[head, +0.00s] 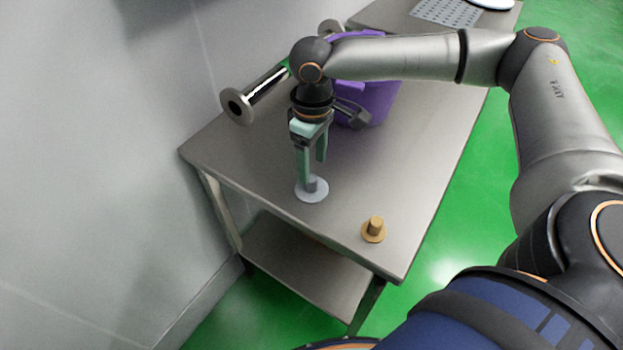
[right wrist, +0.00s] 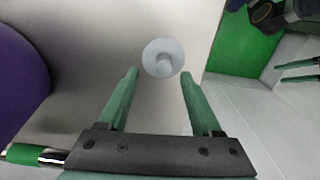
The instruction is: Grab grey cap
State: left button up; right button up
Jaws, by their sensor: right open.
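The grey cap (head: 312,189) is a flat round disc with a short knob, standing on the metal table with its knob up. My right gripper (head: 312,172) points down just over it with its green fingers apart and nothing held. In the right wrist view the cap (right wrist: 163,57) shows whole, just beyond the gap between the open fingertips. One finger hides part of the knob in the head view. My left gripper (right wrist: 284,73) is out of the head view; its green fingers show apart at the right edge of the right wrist view.
A tan cap (head: 374,229) stands near the table's (head: 240,150) front right corner. A purple container (head: 378,103) stands behind my right gripper. A shiny metal cylinder (head: 262,90) lies by the grey wall. The front of the tabletop is otherwise clear.

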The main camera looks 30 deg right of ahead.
aim_at(311, 178)
jog(key=f, duration=0.4)
jog(key=shift+s+a+f, duration=0.15)
jog(key=shift+a+f, duration=0.1)
jog(key=shift+f, duration=0.1)
grip_shut()
dwell(0.4)
